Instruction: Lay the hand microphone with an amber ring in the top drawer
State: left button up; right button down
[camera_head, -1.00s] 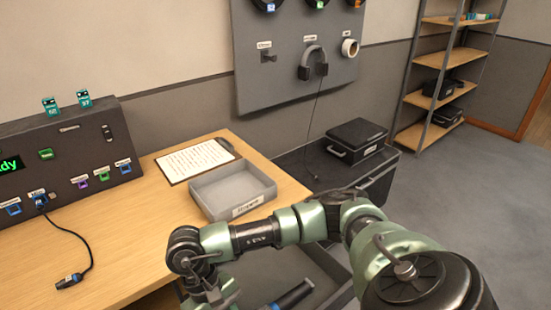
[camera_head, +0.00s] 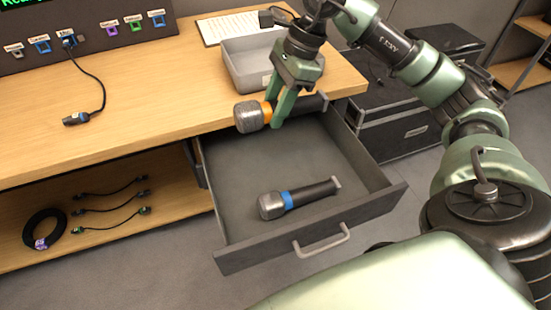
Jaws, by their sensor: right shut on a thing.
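My right gripper (camera_head: 284,108) is shut on the hand microphone with an amber ring (camera_head: 252,115). The microphone is held roughly level, its silver mesh head to the left and its dark handle to the right, partly hidden by the fingers. It is above the back part of the open top drawer (camera_head: 232,215). A second hand microphone with a blue ring (camera_head: 296,197) lies in the drawer near its front. The drawer floor between the two is bare. My left gripper is not in view.
A grey tray (camera_head: 247,65) and a clipboard (camera_head: 226,28) are on the wooden desk (camera_head: 150,100). A cable with a plug (camera_head: 76,119) lies on the desk. A lower shelf (camera_head: 170,213) holds several cables. Black cases stand right of the drawer.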

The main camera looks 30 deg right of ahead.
jog(key=b, duration=0.1)
send_over(270, 172)
jog(key=d, duration=0.2)
jog(key=f, duration=1.2)
jog(key=shift+s+a+f, duration=0.1)
jog(key=shift+a+f, duration=0.15)
jog(key=shift+f, duration=0.15)
pick_arm(q)
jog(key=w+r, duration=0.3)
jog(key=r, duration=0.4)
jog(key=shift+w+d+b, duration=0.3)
jog(key=shift+b, duration=0.15)
pick_arm(e)
jog(key=shift+f, duration=2.55)
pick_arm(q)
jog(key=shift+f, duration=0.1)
pick_arm(e)
jog(key=c, duration=0.9)
grip_release()
jog(key=shift+f, duration=0.1)
jog(key=shift+c, duration=0.2)
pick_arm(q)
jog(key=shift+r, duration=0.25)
pick_arm(e)
jog(key=shift+o, duration=0.3)
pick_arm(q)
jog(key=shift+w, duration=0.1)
